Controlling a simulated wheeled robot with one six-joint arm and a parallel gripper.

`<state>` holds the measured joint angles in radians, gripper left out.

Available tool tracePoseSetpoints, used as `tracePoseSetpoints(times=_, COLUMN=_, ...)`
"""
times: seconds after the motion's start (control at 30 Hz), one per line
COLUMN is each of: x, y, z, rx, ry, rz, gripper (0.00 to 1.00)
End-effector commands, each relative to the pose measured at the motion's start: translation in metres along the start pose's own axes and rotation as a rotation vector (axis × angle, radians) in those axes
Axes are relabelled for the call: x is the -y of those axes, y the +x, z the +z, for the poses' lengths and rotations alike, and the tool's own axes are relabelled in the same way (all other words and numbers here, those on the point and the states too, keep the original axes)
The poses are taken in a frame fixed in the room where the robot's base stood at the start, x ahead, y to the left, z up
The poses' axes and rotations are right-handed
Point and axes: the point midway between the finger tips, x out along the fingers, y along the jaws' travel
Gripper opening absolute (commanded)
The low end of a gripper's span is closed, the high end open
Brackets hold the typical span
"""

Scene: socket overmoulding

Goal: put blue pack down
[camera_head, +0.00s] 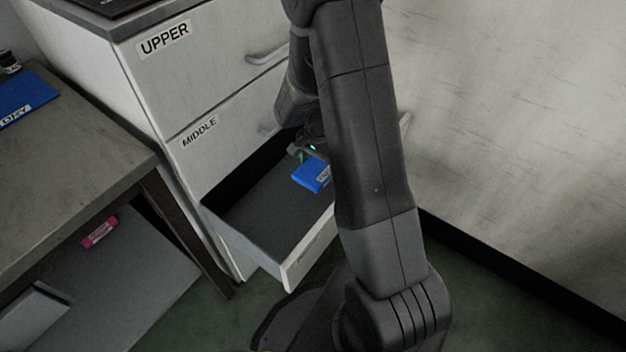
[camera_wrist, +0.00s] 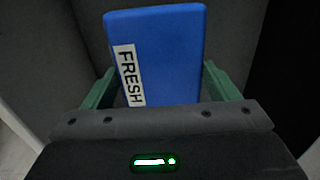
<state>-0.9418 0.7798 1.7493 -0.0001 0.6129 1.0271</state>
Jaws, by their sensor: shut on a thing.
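The blue pack (camera_head: 311,174) is in or just above the open bottom drawer (camera_head: 245,210), near its back right. In the wrist view the blue pack (camera_wrist: 175,50) carries a white label reading FRESH. My gripper (camera_wrist: 158,88) has its green fingers on either side of the pack and is shut on it. In the head view my gripper (camera_head: 303,155) shows small at the drawer, partly hidden by my arm. I cannot tell whether the pack touches the drawer floor.
The UPPER drawer (camera_head: 200,60) and MIDDLE drawer (camera_head: 225,125) are closed. At left a desk (camera_head: 70,150) holds another blue item (camera_head: 25,97). A pink item (camera_head: 99,232) lies on a lower shelf (camera_head: 130,275). The open drawer's left part is clear. A wall (camera_head: 510,120) stands at right.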

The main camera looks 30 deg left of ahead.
Motion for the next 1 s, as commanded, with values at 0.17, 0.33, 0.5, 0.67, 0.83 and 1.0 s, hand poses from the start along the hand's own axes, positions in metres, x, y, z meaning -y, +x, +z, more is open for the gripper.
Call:
tracePoseSetpoints(times=0.17, x=0.000, y=0.023, z=0.000, rx=0.001, ry=0.000, rz=0.001, gripper=0.55)
tracePoseSetpoints(times=0.33, x=0.000, y=0.039, z=0.000, rx=0.001, ry=0.000, rz=0.001, gripper=0.55)
tracePoseSetpoints(times=0.5, x=0.000, y=0.061, z=0.000, rx=0.001, ry=0.000, rz=0.001, gripper=0.55)
tracePoseSetpoints(times=0.67, x=0.000, y=0.061, z=0.000, rx=0.000, ry=0.000, rz=-0.001, gripper=0.55)
tracePoseSetpoints(times=0.83, x=0.000, y=0.064, z=0.000, rx=0.000, ry=0.000, rz=0.000, gripper=0.55)
tracePoseSetpoints(times=1.0, x=0.000, y=0.064, z=0.000, rx=0.000, ry=0.000, rz=0.000, gripper=1.00)
